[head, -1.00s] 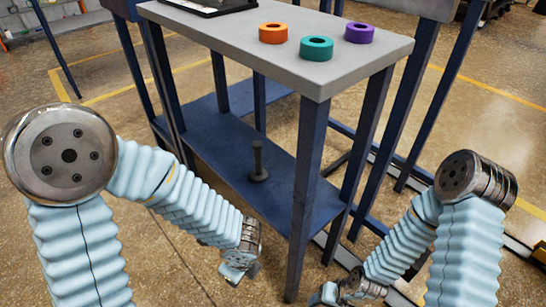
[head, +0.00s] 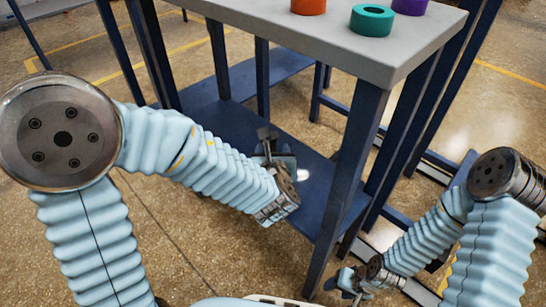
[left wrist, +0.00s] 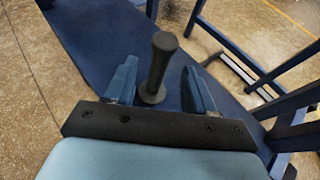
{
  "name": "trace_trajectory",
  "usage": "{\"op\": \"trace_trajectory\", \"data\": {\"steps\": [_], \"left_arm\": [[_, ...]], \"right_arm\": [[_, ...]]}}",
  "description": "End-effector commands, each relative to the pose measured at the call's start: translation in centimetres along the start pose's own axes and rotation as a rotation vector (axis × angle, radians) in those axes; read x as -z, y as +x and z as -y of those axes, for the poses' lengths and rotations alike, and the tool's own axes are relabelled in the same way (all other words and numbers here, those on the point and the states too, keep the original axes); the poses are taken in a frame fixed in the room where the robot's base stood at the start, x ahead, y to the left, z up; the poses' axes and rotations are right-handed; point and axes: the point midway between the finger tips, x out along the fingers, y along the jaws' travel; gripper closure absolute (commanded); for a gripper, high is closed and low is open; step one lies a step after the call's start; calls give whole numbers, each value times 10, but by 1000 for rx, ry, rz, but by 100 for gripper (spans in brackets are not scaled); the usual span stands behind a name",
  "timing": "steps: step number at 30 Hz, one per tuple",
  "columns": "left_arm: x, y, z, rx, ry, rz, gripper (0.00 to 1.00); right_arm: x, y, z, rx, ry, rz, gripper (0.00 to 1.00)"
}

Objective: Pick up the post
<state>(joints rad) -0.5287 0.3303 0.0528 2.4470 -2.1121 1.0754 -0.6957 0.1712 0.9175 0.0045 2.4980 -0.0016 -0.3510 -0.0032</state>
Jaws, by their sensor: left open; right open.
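The post (left wrist: 160,60) is dark grey, with a wide head, a thin shaft and a round base. It stands upright on the blue lower shelf (left wrist: 88,45) of the table, in the left wrist view. My left gripper (left wrist: 160,88) is open, with one finger on each side of the post in that view. I cannot tell how far the fingertips are from it. In the head view my left gripper (head: 270,145) is over the lower shelf, and my arm and gripper mostly hide the post. My right gripper (head: 346,284) is open and empty, low at the right, beyond the table's near leg.
The grey tabletop (head: 400,52) above the shelf carries an orange ring (head: 308,5), a teal ring (head: 371,20) and a purple ring (head: 410,5). The near blue table leg (head: 345,180) stands between my arms. Open floor lies left of the shelf.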

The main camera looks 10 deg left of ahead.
Motion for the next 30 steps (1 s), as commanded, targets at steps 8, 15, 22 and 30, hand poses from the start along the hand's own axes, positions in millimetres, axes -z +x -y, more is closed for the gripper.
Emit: {"op": "trace_trajectory", "data": {"steps": [8, 15, 22, 30], "left_arm": [[3, 34, 0, -4, -1, -3, 46], [2, 56, 1, 0, -1, -1, 46], [2, 56, 1, 0, -1, -2, 53], [2, 56, 1, 0, -1, -2, 95]], "right_arm": [[0, 3, -1, 1, 0, 1, 46], [0, 4, -1, 1, -1, 1, 46], [0, 4, -1, 1, -1, 1, 46], [0, 4, -1, 1, -1, 1, 46]]}}
